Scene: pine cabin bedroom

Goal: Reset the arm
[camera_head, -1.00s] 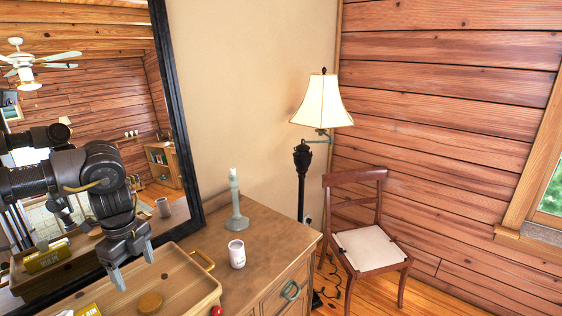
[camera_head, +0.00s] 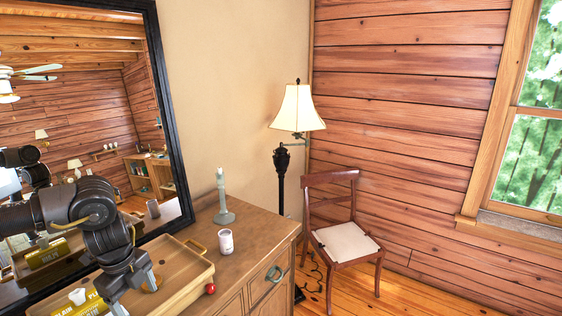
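My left arm comes in from the left, and its gripper (camera_head: 136,294) points down over the wooden tray (camera_head: 190,282) on the dresser. Its two fingertips are apart, with nothing seen held between them. A round brown thing in the tray is partly hidden behind one finger. A yellow box (camera_head: 92,306) and a small white thing (camera_head: 77,296) show at the bottom edge, left of the gripper. My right gripper is not in view.
On the dresser (camera_head: 258,232) stand a white cup (camera_head: 226,242) and a green candlestick (camera_head: 223,205). A small red ball-like thing (camera_head: 211,289) is at the tray's right edge. A dark-framed mirror (camera_head: 170,110) stands behind. A floor lamp (camera_head: 298,108) and a chair (camera_head: 345,243) are to the right.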

